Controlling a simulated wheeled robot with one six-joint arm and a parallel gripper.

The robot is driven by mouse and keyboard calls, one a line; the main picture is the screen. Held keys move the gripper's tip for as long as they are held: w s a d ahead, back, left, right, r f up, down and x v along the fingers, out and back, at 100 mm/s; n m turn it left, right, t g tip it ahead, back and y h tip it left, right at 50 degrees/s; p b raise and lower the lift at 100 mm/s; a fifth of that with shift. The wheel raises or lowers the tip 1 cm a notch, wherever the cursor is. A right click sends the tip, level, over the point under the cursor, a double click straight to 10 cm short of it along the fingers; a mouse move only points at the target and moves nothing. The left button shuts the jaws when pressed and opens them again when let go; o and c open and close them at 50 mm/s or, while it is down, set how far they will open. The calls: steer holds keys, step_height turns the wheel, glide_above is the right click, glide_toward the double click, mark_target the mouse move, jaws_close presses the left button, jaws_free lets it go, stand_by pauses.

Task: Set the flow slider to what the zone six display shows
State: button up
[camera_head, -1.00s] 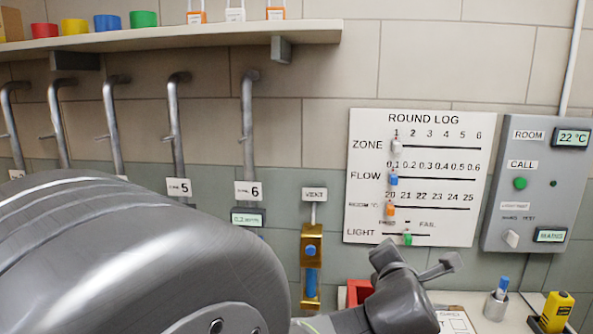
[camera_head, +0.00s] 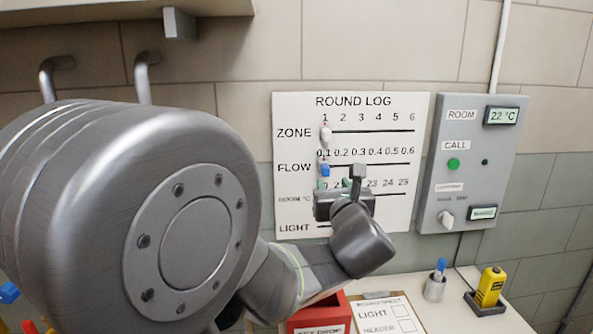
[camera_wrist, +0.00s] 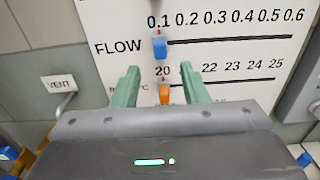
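The ROUND LOG board (camera_head: 300,105) hangs on the wall ahead. Its blue flow slider (camera_head: 324,170) sits at the left end of the FLOW track, under 0.1; it also shows in the wrist view (camera_wrist: 159,48). My gripper (camera_head: 341,180) is in front of the board, just below the FLOW row. In the wrist view my gripper (camera_wrist: 158,75) is open and empty, its green fingers apart. The blue slider lies beyond and between the fingertips' directions, not gripped. The zone six display is out of sight in both current views.
The orange room-temperature slider (camera_wrist: 165,94) appears between my fingers in the picture, near 20. The white zone slider (camera_head: 326,133) is at 1. A grey panel (camera_head: 433,190) is right of the board. Below are a red box (camera_head: 322,314) and a yellow device (camera_head: 490,287).

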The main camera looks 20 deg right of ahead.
mark_target(327, 171)
steer(key=p+x, duration=0.1)
steer(key=x, duration=0.7)
steer(key=shift+d, duration=0.1)
jaws_close()
